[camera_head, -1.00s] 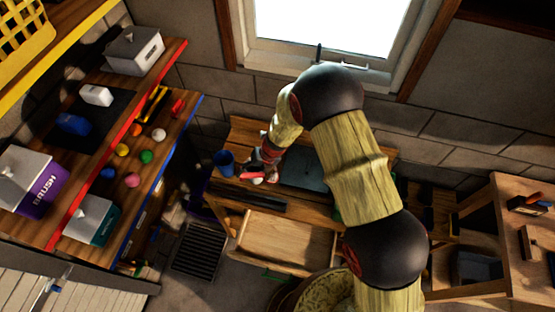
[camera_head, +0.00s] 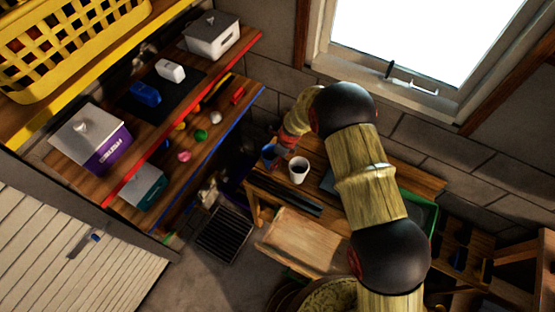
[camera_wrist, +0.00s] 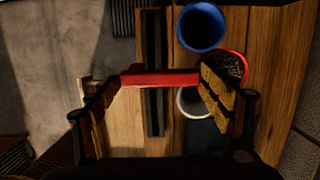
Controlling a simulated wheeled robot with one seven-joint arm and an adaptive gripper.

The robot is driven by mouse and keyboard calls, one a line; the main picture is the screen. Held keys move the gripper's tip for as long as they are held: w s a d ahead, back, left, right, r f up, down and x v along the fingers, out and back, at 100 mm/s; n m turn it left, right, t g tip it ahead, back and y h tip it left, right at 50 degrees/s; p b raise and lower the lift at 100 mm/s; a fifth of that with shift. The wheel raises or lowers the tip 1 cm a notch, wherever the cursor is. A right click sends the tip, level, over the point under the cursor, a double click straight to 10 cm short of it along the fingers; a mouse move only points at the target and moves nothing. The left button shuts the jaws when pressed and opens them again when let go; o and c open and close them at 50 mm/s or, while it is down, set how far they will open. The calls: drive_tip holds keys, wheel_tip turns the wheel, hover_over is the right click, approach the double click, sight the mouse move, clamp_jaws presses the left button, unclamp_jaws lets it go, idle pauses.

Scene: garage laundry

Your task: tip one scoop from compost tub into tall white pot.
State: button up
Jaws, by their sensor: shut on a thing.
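My gripper (camera_wrist: 160,100) is shut on the red handle of a scoop (camera_wrist: 160,78), which lies crosswise between the fingers. The red scoop bowl (camera_wrist: 232,55) is at the right in the wrist view, with dark crumbly stuff in it. The white pot (camera_head: 299,171) stands on the wooden bench; in the wrist view it (camera_wrist: 187,104) is partly hidden behind the scoop and a finger. A blue pot (camera_head: 270,156) stands beside it and also shows in the wrist view (camera_wrist: 202,27). A green tub (camera_head: 428,212) sits partly behind my arm; its contents are hidden.
Dark bars (camera_head: 290,197) lie along the bench (camera_head: 385,160) front. Shelves at the left hold boxes, small coloured balls (camera_head: 200,135) and a yellow basket (camera_head: 75,40). A window (camera_head: 430,40) is behind the bench. A floor grate (camera_head: 224,235) lies below.

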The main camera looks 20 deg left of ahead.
drive_tip(key=shift+s+d+f+y+b, duration=0.1)
drive_tip(key=shift+d+f+y+b, duration=0.15)
drive_tip(key=shift+f+b, duration=0.55)
drive_tip(key=shift+f+y+b, duration=0.25)
drive_tip(key=shift+f+b, duration=0.15)
drive_tip(key=shift+b, duration=0.6)
drive_tip(key=shift+f+b, duration=0.1)
drive_tip(key=shift+b, duration=0.5)
wheel_tip(320, 180, down, 2)
drive_tip(key=y+b, duration=0.1)
drive_tip(key=b, duration=0.8)
drive_tip(key=shift+d, duration=0.15)
drive_tip(key=y+b, duration=0.1)
drive_tip(key=b, duration=0.5)
drive_tip(key=y+b, duration=0.1)
drive_tip(key=b, duration=0.5)
drive_tip(key=shift+d+f+b, duration=0.3)
drive_tip(key=shift+d, duration=0.05)
drive_tip(key=y+b, duration=0.1)
drive_tip(key=b, duration=0.4)
drive_tip(key=y+b, duration=0.2)
drive_tip(key=b, duration=0.4)
drive_tip(key=shift+d+f, duration=0.35)
drive_tip(key=shift+d, duration=0.05)
drive_tip(key=y+b, duration=0.2)
drive_tip(key=b, duration=0.5)
drive_tip(key=d+t+y+b, duration=0.1)
drive_tip(key=b, duration=0.6)
drive_tip(key=shift+d+y, duration=0.15)
drive_tip(key=shift+y, duration=0.25)
